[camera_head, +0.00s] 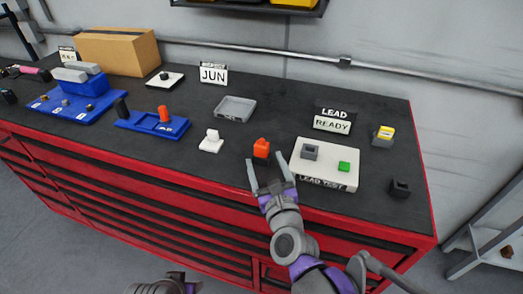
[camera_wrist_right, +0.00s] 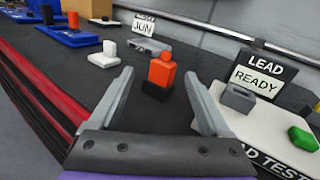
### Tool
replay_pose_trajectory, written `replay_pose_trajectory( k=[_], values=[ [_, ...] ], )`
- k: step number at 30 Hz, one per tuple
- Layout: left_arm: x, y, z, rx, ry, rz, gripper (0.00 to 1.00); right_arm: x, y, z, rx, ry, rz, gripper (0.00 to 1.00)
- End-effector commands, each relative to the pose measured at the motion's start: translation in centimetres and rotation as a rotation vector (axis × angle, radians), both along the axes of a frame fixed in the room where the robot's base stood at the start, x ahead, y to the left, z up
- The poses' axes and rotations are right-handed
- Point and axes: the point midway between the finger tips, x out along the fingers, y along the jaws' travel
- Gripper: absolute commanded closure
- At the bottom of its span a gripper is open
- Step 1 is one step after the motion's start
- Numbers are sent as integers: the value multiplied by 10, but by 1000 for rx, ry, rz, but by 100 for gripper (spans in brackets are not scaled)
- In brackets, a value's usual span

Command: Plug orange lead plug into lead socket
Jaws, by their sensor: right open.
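The orange lead plug (camera_head: 261,148) stands upright on the dark bench top, left of the white lead test board (camera_head: 325,181). In the right wrist view the plug (camera_wrist_right: 161,71) sits on a dark base, ahead of my fingers and roughly centred between them. The grey lead socket (camera_head: 310,152) is on the board's left part; it also shows in the right wrist view (camera_wrist_right: 238,97). My right gripper (camera_head: 269,172) is open and empty, just in front of the plug and apart from it. A small dark part of an arm shows at the bottom edge, but my left gripper's fingers do not show.
A green button (camera_head: 344,166) is on the board's right part. A LEAD READY sign (camera_head: 333,120) stands behind it. A white switch-like piece (camera_head: 211,142) is left of the plug, with a grey tray (camera_head: 235,108) behind. A dark block (camera_head: 399,188) lies at the right.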

Motion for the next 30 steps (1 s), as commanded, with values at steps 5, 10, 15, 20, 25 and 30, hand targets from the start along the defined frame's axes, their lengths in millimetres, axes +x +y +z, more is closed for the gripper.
replay_pose_trajectory(
  k=[5,10,15,20,25,30],
  values=[
    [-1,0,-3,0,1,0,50,13,2,0,112,2,-25,19],
    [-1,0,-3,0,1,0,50,39,8,1,109,2,-24,19],
    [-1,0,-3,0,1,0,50,56,11,1,107,2,-24,19],
    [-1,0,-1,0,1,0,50,70,12,2,107,2,-24,19],
    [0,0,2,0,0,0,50,96,15,4,107,3,-25,19],
    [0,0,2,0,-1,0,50,109,18,3,106,3,-24,19]
  ],
)
